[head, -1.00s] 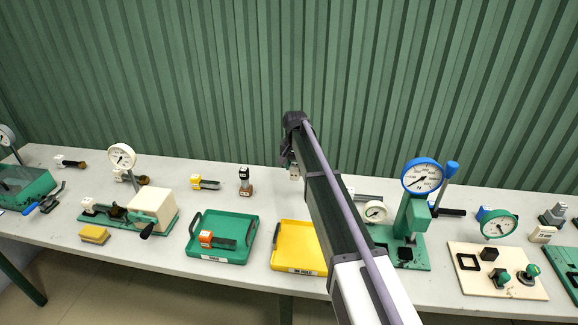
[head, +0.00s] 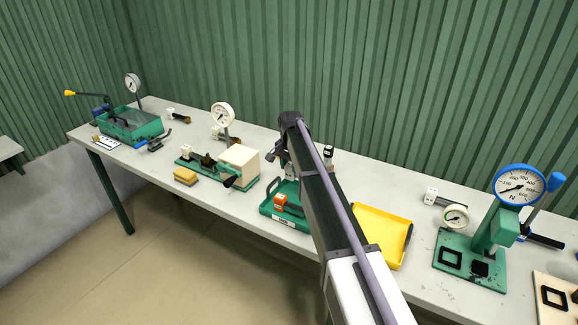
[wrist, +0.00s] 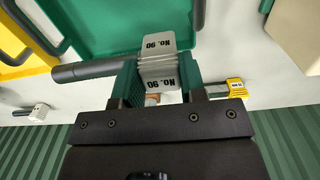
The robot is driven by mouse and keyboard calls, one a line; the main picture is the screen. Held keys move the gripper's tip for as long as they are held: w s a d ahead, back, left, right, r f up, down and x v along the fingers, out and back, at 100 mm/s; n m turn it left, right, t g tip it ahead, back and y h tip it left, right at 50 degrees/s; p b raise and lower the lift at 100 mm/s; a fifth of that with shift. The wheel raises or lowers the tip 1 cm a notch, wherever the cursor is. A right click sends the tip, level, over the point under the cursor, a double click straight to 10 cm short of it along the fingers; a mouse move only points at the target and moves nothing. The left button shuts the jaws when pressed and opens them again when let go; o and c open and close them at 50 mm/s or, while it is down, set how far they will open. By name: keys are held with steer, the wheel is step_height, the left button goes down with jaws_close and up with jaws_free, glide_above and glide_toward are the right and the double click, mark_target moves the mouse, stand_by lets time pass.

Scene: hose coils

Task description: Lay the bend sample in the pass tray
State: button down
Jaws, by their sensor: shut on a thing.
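My gripper (wrist: 160,80) is shut on the bend sample (wrist: 157,45), a pale grey block marked "No. 90" with a dark rod-like length (wrist: 92,70) sticking out to the left in the wrist view. The green tray (wrist: 95,28) lies below and beyond it in that view. In the head view the green tray (head: 268,211) shows partly behind my arm, with a label on its front too small to read. An orange-ended piece (head: 280,200) lies in it. My gripper is mostly hidden behind my arm there. The sample appears held above the bench, clear of the tray.
A yellow tray (head: 385,222) stands right of the green one. A cream box fixture (head: 238,162) stands to its left, with a yellow sponge (head: 185,176). A dial press (head: 490,235) is farther right. A yellow-tagged piece (wrist: 236,86) lies behind the trays.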

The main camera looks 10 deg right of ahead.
mark_target(290, 179)
steer(key=shift+s+a, duration=0.1)
step_height(290, 179, down, 6)
steer(key=b, duration=0.6)
steer(key=shift+f, duration=0.2)
steer(key=shift+f+b, duration=0.55)
steer(key=shift+b, duration=0.2)
stand_by(0.9)
steer(key=c, duration=0.6)
jaws_free()
steer(key=shift+r, duration=0.1)
steer(key=shift+r+p, duration=3.95)
steer(key=shift+p, duration=0.1)
